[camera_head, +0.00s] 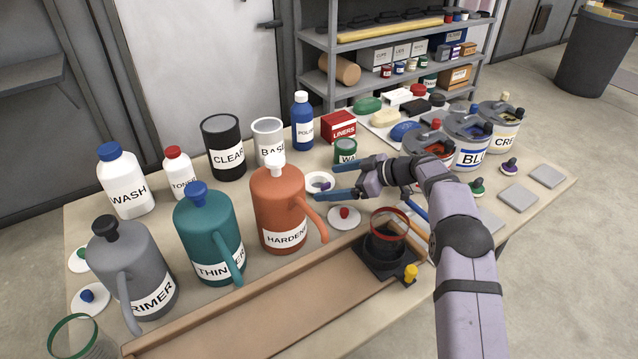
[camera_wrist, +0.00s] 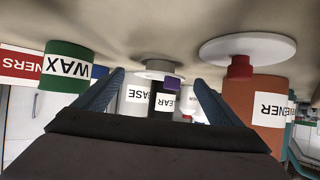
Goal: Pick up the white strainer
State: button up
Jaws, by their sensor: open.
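The white strainer (camera_head: 314,180) stands on the table just beyond the fingertips of my gripper (camera_head: 336,179), behind the orange HARDENER jug. It looks like a white rim with a dark middle. In the wrist view, which shows things upside down, the strainer (camera_wrist: 152,75) has a flat white rim, a short grey body and a small purple knob. It appears between the two blue fingertips (camera_wrist: 160,78). My gripper is open and empty, low over the table, with one finger on each side of the strainer's line. I cannot tell whether the fingers reach beside the rim.
The orange HARDENER jug (camera_head: 278,208) and a white disc with a red knob (camera_head: 345,221) are close by. A green WAX can (camera_head: 345,149) stands near the far finger. A BASE container (camera_head: 268,131) is behind. A black holder with a red ring (camera_head: 383,254) stands in front.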

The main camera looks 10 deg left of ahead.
aim_at(318, 182)
jog(key=shift+p+x, duration=0.3)
jog(key=shift+x, duration=1.45)
jog(key=c, duration=1.1)
jog(key=shift+r, duration=0.1)
